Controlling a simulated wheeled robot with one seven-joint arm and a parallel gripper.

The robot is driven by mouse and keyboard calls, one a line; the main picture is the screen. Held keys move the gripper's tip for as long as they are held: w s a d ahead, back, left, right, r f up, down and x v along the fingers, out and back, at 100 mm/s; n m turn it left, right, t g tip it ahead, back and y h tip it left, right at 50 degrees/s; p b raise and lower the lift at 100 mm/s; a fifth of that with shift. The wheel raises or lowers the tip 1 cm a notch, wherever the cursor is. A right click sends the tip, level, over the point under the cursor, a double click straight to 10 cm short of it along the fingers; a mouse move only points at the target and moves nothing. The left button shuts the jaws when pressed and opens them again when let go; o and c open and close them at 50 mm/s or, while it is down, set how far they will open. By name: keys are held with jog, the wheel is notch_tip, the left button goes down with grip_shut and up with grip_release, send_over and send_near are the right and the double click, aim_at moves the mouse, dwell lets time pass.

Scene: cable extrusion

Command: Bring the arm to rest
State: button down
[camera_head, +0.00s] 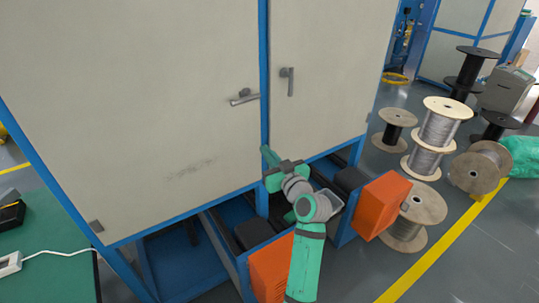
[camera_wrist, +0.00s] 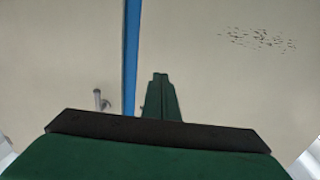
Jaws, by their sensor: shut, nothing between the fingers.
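My gripper (camera_head: 265,150) is at the end of my green and grey arm, in front of the lower part of a tall cream cabinet (camera_head: 140,90) with blue frame edges. In the wrist view my gripper's green fingers (camera_wrist: 160,77) are together and empty, with the cream cabinet panels (camera_wrist: 215,60) and a blue strip (camera_wrist: 131,55) beyond. I cannot tell whether the fingertips touch the cabinet.
Two door handles (camera_head: 243,97) (camera_head: 288,80) project from the cabinet. Orange boxes (camera_head: 383,204) (camera_head: 270,268) stick out below it, close to my arm. Several cable spools (camera_head: 440,120) stand at right. A green table (camera_head: 50,250) is at left.

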jog(key=s+f+m+h, duration=0.2)
jog(key=s+f, duration=0.3)
jog(key=f, duration=0.3)
jog(key=s+f+m+h, duration=0.2)
jog(key=s+f, duration=0.3)
jog(key=f, duration=0.3)
jog(key=s+f+m+h, duration=0.2)
jog(key=s+f, duration=0.9)
jog(key=s, duration=0.5)
jog(key=s+f+g+h, duration=0.1)
jog(key=s+f+h, duration=0.1)
jog(key=s, duration=1.6)
jog(key=s+a+r, duration=0.1)
jog(key=s+r, duration=0.2)
jog(key=s, duration=0.4)
jog(key=s+r+n, duration=0.1)
jog(key=s+r, duration=0.3)
jog(key=s, duration=0.2)
jog(key=shift+s+a, duration=0.4)
